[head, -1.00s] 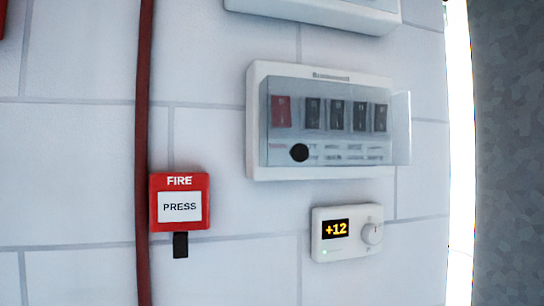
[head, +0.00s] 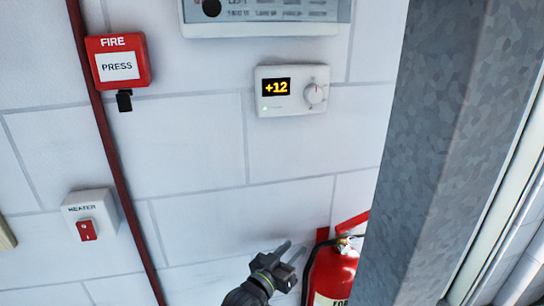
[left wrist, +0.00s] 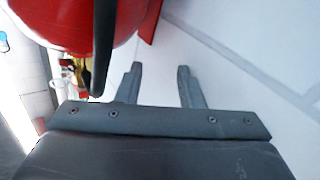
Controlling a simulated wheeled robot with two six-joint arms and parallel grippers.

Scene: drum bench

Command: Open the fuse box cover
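The fuse box (head: 262,29) shows only its lower part at the top edge of the head view. My left gripper (head: 289,251) is low in the head view, well below the fuse box and beside a fire extinguisher. Its two fingers are apart with nothing between them, as the left wrist view (left wrist: 158,75) also shows. My right gripper is not in view.
A red fire extinguisher (head: 332,272) stands close to the left gripper's right. A thermostat (head: 291,91), a fire button (head: 117,62) and a heater switch (head: 90,216) are on the wall. A grey pillar (head: 425,150) stands at right. The wall between gripper and thermostat is clear.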

